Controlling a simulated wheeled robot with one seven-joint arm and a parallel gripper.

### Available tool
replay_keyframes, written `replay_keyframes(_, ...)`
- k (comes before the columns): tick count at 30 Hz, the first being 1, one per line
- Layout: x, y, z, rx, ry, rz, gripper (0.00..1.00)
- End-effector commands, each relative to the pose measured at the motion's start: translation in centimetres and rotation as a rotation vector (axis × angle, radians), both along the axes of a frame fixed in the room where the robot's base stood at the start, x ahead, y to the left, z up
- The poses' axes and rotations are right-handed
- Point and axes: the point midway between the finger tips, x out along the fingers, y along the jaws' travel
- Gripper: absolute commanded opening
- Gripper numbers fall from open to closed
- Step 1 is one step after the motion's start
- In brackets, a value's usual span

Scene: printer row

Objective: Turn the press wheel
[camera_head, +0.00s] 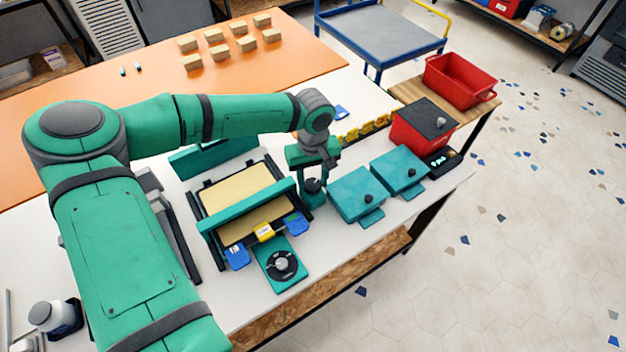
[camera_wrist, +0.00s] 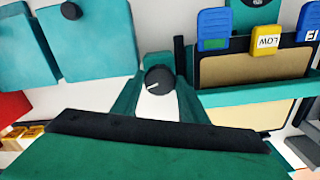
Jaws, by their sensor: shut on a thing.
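The press (camera_head: 240,212) stands on the white table, with a cream bed, a teal bar across it and dark rails. The press wheel (camera_head: 313,187) is a small dark round knob at the right side of the press. In the wrist view the wheel (camera_wrist: 158,79) shows a pale line on its face, between my two green fingers. My gripper (camera_head: 314,176) reaches down from above and is shut on the wheel (camera_wrist: 158,79). The fingertips are partly hidden in the head view.
A teal panel with a black dial (camera_head: 281,265) lies in front of the press, near blue and yellow tabs (camera_head: 264,232). Two teal boxes with black knobs (camera_head: 357,193) (camera_head: 401,168) stand close right of my gripper. A red bin (camera_head: 459,80) and wooden blocks (camera_head: 214,35) are farther back.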

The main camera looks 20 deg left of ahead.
Motion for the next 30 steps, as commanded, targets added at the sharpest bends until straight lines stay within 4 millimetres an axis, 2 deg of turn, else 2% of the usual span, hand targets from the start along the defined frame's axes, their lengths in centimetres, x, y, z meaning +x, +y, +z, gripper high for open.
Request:
replay_keyframes(15,0.18,0.37,0.15,0.006,-0.004,-0.464,0.18)
replay_keyframes(30,0.22,0.38,0.18,0.006,-0.005,-0.473,0.18)
